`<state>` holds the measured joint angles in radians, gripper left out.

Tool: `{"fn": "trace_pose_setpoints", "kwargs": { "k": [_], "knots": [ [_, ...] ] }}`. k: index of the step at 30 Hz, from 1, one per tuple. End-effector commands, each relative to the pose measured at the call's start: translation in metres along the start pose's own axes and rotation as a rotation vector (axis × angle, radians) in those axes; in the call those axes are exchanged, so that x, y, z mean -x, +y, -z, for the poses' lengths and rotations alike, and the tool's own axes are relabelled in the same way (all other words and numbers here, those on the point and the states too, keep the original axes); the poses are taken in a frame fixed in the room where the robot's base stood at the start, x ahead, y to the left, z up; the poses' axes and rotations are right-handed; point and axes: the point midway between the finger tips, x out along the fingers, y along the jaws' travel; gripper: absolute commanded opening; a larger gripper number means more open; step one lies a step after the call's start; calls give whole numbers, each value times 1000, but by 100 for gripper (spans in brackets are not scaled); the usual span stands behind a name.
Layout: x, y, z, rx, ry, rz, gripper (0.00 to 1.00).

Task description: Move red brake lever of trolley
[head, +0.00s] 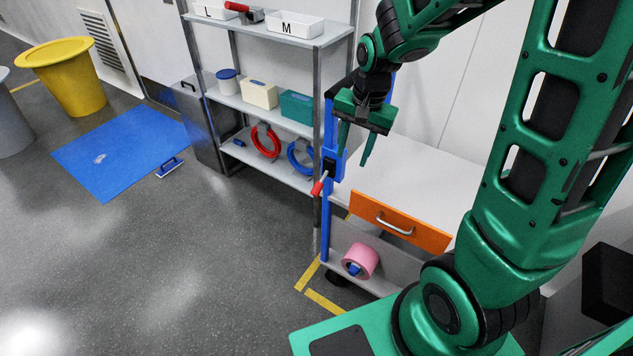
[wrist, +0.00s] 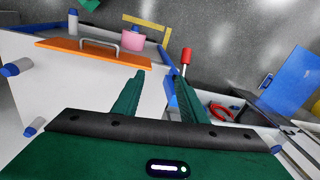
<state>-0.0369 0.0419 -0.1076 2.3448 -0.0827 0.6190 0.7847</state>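The red brake lever (head: 318,188) sticks out from a dark mount on the blue post (head: 326,225) at the trolley's left corner. In the wrist view the red lever (wrist: 186,56) stands just beyond the tip of the right finger, with a small visible gap. My gripper (head: 353,158) hangs in front of the post's upper part, above and right of the lever. Its green fingers are apart with nothing between them, as the wrist view also shows (wrist: 160,78). The trolley has a white top (head: 410,180) and an orange drawer front (head: 400,221).
A pink roll (head: 360,260) lies on the trolley's lower shelf. A metal rack (head: 265,104) with boxes and rings stands behind left. A blue mat (head: 115,150), a small blue handled item (head: 169,168) and a yellow bin (head: 66,75) are farther left. Floor between is clear.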

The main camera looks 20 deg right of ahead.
Motion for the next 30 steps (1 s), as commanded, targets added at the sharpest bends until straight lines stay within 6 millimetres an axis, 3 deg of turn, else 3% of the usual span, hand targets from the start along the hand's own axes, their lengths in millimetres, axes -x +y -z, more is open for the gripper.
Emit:
{"fn": "trace_pose_setpoints", "kwargs": {
  "k": [3, 9, 14, 30],
  "knots": [
    [-25, -36, -6, -39, -19, 28, 39],
    [-44, -64, -12, -83, -35, 56, 39],
    [-57, -67, -13, -88, -38, 58, 39],
    [-137, -71, -15, -89, -37, 57, 39]
  ]
}}
